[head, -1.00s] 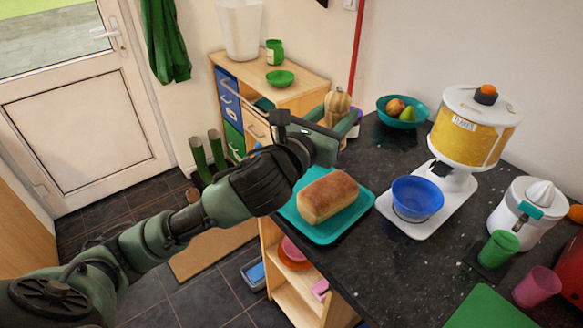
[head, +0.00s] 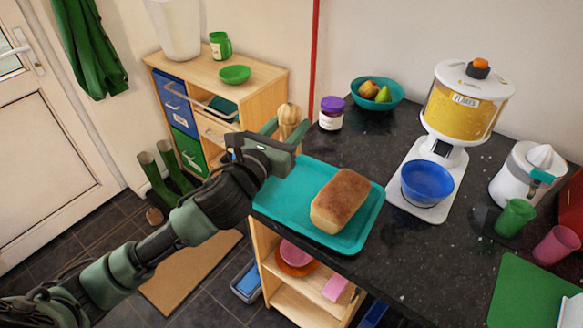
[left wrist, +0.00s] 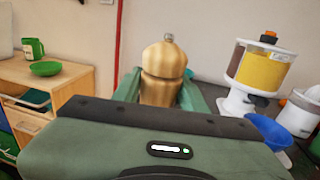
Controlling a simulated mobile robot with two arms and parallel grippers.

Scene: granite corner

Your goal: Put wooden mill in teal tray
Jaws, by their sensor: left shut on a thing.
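The wooden mill (head: 289,114) is pale, with a rounded knobbed top. My left gripper (head: 288,129) is shut on it, with one green finger on each side. The mill shows upright between the fingers in the left wrist view (left wrist: 163,72); its lower part is hidden behind the gripper body. The teal tray (head: 275,199) lies at the left edge of the dark counter, with a loaf of bread (head: 340,199) on its right half. In the head view the gripper and mill are at the tray's back-left edge; the height above it is unclear. My right gripper is not in view.
A purple-lidded jar (head: 331,113) stands behind the tray, right of the mill. A teal bowl of fruit (head: 377,101) is farther back. A flakes dispenser (head: 465,100) with a blue bowl (head: 427,183) stands to the right. The tray's left part is bare.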

